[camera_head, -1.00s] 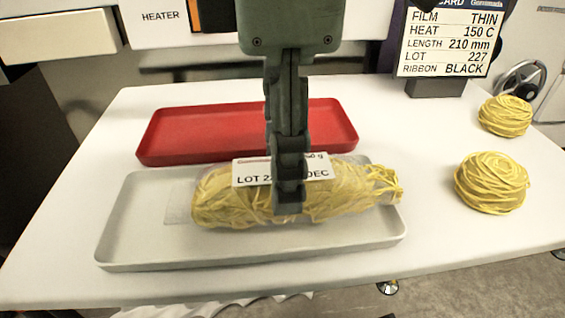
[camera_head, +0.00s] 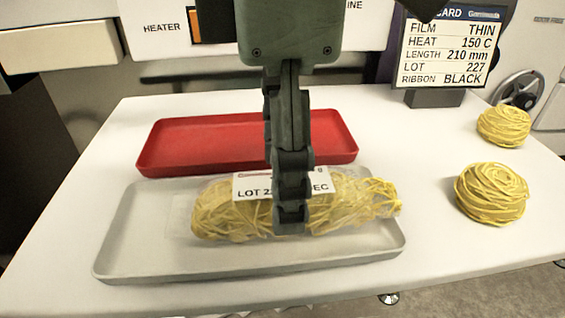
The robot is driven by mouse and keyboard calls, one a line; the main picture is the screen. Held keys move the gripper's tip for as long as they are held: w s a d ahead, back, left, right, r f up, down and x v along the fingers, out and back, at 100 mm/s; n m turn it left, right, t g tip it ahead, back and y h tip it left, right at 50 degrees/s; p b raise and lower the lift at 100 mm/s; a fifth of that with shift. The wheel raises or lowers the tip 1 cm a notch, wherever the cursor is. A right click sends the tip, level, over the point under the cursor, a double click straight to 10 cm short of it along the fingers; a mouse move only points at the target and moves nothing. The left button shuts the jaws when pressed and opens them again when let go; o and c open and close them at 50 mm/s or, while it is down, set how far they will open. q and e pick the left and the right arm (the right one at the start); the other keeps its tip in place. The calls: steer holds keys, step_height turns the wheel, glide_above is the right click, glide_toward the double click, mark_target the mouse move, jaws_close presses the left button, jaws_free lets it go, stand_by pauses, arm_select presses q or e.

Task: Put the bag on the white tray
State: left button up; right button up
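The bag (camera_head: 345,209) is a clear film pack of yellow noodle strands with a white label on top, part of which is hidden. It lies lengthwise within the white tray (camera_head: 130,250) and appears to rest on its floor. My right gripper (camera_head: 291,215) points down over the middle of the bag. Its near finger passes in front of the bag and covers part of the label. The far finger is hidden, so I cannot tell whether the fingers grip the bag or stand apart from it. My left gripper is not in view.
A red tray (camera_head: 200,140) lies empty just behind the white tray. Two noodle nests, a near one (camera_head: 491,192) and a far one (camera_head: 503,126), sit at the right. A card stand (camera_head: 447,55) stands at the back right. The table front is clear.

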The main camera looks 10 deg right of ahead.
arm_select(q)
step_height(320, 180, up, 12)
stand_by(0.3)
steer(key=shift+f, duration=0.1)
